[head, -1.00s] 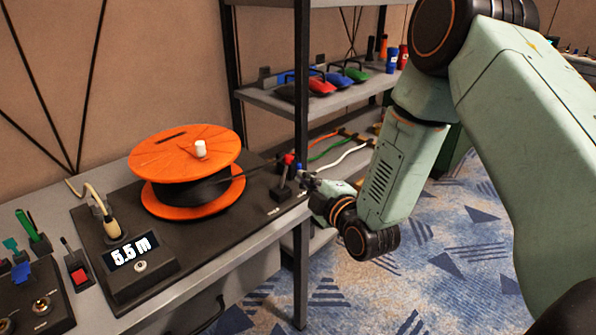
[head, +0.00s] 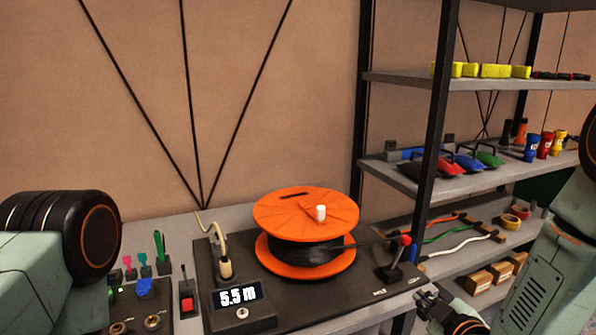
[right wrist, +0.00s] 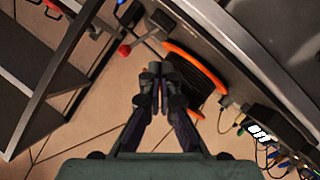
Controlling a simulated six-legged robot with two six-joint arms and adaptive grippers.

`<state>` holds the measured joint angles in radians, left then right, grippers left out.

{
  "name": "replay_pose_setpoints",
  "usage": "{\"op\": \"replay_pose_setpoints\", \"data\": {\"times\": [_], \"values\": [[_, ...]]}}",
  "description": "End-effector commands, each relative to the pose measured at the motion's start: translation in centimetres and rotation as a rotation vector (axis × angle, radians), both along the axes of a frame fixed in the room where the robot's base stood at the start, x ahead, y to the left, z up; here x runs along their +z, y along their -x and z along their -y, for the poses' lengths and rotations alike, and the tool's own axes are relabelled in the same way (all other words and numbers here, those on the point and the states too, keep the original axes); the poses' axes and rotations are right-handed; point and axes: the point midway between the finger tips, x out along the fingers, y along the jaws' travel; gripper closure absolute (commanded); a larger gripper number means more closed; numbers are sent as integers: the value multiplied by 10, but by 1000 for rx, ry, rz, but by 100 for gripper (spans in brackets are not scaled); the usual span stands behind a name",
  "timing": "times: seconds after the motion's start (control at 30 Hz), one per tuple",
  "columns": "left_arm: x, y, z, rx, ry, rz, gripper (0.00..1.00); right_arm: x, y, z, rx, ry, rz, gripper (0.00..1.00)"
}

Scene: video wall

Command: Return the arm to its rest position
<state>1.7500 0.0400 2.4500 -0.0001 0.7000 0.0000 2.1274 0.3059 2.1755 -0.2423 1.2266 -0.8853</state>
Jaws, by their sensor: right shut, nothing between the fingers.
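My right arm (head: 550,265) comes in at the right edge of the head view, and its gripper (head: 432,300) hangs just off the front right of the bench, low beside the red-knobbed lever. In the right wrist view the right gripper (right wrist: 160,75) has its fingers together with nothing between them. A link of my left arm (head: 60,240) fills the lower left of the head view; the left gripper is outside the picture. The orange cable reel (head: 305,205) stands on the bench, and it also shows in the right wrist view (right wrist: 207,68).
The bench (head: 185,222) carries a display reading 5.5 m (head: 240,298), a red-knobbed lever (head: 400,250) and a switch panel (head: 140,305) at left. A shelf rack (head: 443,130) with cables, cups and tools stands behind on the right, close to the right arm.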

Motion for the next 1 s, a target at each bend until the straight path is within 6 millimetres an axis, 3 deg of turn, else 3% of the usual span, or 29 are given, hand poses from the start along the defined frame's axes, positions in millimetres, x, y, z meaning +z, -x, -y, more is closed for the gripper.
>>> {"op": "replay_pose_setpoints", "data": {"times": [0.17, 0.3, 0.4, 0.6, 0.7, 0.77, 1.0], "values": [[0, 0, 0, 0, 0, 0, 100, -76, 69, -15, -179, -312, -352, 100], [0, 0, 0, 0, 0, 0, 100, -129, 146, -26, -373, -471, -628, 100], [0, 0, 0, 0, 0, 0, 100, -157, 206, -31, -512, -524, -805, 100], [0, 0, 0, 0, 0, 0, 100, -185, 311, -36, -689, -490, -1065, 100], [0, 0, 0, 0, 0, 0, 100, -191, 343, -38, -691, -444, -1133, 100], [0, 0, 0, 0, 0, 0, 100, -195, 352, -39, -687, -428, -1153, 100], [0, 0, 0, 0, 0, 0, 100, -197, 358, -39, -688, -422, -1165, 100]]}}
